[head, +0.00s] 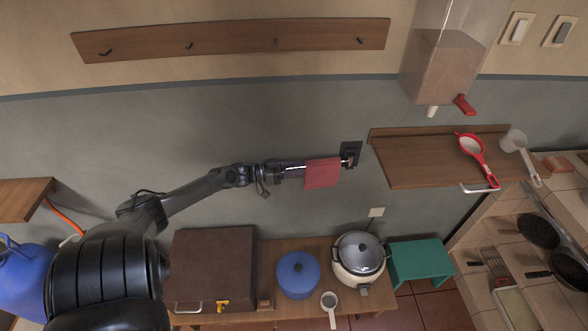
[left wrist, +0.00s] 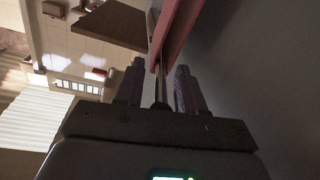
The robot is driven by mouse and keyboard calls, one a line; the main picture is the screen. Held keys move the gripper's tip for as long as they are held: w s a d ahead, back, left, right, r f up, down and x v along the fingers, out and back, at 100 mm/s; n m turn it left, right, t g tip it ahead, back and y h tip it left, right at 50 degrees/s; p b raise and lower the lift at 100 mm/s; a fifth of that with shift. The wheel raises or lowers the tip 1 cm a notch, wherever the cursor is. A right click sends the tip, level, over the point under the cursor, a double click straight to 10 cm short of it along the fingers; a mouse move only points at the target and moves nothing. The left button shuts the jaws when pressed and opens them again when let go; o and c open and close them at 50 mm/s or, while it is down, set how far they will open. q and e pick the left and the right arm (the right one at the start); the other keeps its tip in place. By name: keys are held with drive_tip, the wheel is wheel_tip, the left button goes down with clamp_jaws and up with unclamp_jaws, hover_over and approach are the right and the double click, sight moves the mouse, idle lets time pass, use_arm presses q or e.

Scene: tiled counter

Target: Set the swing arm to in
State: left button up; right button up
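The swing arm (head: 345,161) is a thin metal bar that reaches left from a dark wall bracket (head: 351,153). A red cloth (head: 322,174) hangs over it, and in the left wrist view the cloth (left wrist: 180,32) shows beyond the fingertips. My left gripper (head: 288,169) is at the bar's left end, left of the cloth. In the left wrist view the bar (left wrist: 161,88) lies between the two fingers of my left gripper (left wrist: 160,70), with a gap visible on each side. The fingers look open around it. My right gripper is not in view.
A wooden shelf (head: 400,172) with a red strainer (head: 472,147) is right of the bracket. A dispenser (head: 440,65) hangs above it. Below stand a brown box (head: 213,260), a blue pot (head: 298,275) and a rice cooker (head: 358,255).

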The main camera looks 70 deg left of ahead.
use_arm(q)
drive_tip(key=shift+s, duration=0.1)
drive_tip(key=p+v, duration=0.1)
drive_tip(key=v, duration=0.9)
drive_tip(key=shift+s, duration=0.3)
drive_tip(key=shift+a, duration=0.15)
